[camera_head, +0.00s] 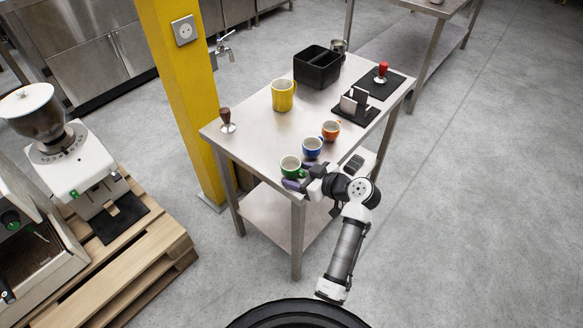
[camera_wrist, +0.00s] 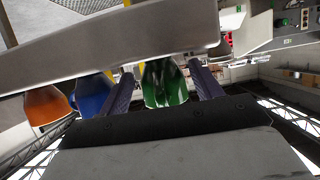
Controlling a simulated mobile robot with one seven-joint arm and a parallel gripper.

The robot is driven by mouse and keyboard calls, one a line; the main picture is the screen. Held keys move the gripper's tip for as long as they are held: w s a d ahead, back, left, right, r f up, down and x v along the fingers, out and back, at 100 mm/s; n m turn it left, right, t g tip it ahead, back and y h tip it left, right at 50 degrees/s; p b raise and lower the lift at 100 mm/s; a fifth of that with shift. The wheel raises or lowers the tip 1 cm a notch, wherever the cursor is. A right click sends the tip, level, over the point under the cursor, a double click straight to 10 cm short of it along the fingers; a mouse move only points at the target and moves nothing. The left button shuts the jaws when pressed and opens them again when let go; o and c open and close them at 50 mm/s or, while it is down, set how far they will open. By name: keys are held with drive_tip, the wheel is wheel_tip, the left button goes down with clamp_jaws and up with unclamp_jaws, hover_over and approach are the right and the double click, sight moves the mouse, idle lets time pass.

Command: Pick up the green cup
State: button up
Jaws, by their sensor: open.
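The green cup (camera_head: 290,166) stands at the near corner of the steel table (camera_head: 255,135). My gripper (camera_head: 297,178) is right at the cup, at the table's near edge. In the wrist view the picture is turned over, and the green cup (camera_wrist: 164,86) shows between the two purple fingers of my gripper (camera_wrist: 163,82). The fingers are apart, one on each side of the cup. I cannot tell whether either finger touches it. The cup's lower part is partly hidden by my gripper in the head view.
A blue cup (camera_head: 312,148) and an orange cup (camera_head: 330,131) stand close behind, in a row. A yellow cup (camera_head: 283,95), a black bin (camera_head: 318,67), a dark-handled tamper (camera_head: 227,121) and black mats (camera_head: 355,108) are farther back. A yellow post (camera_head: 181,80) adjoins the table.

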drive_tip(key=shift+c, duration=0.5)
drive_tip(key=c, duration=1)
drive_tip(key=shift+r, duration=0.1)
